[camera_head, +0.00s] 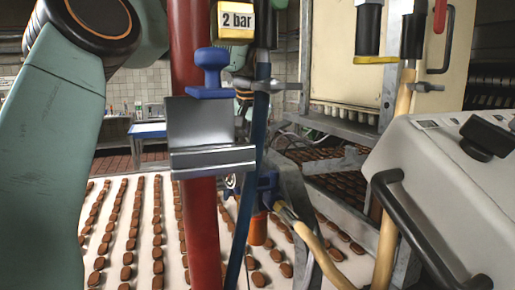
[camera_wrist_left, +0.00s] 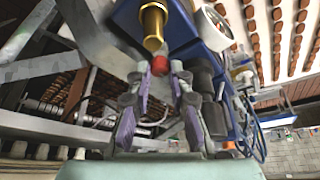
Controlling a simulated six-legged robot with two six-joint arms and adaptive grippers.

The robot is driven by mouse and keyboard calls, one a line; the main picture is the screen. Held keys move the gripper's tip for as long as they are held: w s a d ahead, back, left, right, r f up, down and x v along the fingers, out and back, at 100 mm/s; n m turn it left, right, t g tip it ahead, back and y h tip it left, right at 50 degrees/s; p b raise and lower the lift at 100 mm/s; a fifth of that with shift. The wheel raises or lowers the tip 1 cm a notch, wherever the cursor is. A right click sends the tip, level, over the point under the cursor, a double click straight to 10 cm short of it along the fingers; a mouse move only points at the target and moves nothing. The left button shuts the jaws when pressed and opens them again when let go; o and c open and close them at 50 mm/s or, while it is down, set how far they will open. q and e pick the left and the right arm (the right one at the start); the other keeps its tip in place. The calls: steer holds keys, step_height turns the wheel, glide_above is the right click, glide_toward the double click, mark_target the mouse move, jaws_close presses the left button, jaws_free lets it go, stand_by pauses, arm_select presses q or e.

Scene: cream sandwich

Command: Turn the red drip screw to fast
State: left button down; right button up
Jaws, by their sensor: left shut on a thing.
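The red drip screw (camera_wrist_left: 160,65) shows as a small red knob below a brass cylinder (camera_wrist_left: 153,24) in the left wrist view. My left gripper (camera_wrist_left: 161,73) has its fingertips on either side of the red knob and is shut on it. Its purple-padded fingers rise from the bottom of that view. In the head view my left arm comes in from the left, but its gripper is not visible there. I cannot read any fast or slow marking on the screw. My right gripper is in neither view.
A red pipe (camera_head: 203,225) with a metal bracket (camera_head: 211,135) stands upright in front. A conveyor (camera_head: 145,230) carries rows of brown pieces behind it. A grey machine with a black handle (camera_head: 415,230) is at right. A gauge (camera_wrist_left: 219,22) sits close beside the brass cylinder.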

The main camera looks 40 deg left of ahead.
arm_select(q)
steer(key=shift+s+d+f+n+g, duration=0.1)
steer(key=shift+n+g, duration=0.05)
steer(key=shift+n, duration=0.25)
steer(key=shift+d+f+n+g, duration=0.1)
steer(key=shift+n+g, duration=0.05)
steer(key=shift+n, duration=0.25)
steer(key=shift+y, duration=0.3)
steer(key=c, duration=1.5)
jaws_free()
steer(key=o, duration=0.3)
steer(key=shift+s+r, duration=0.15)
steer(key=shift+r, duration=0.05)
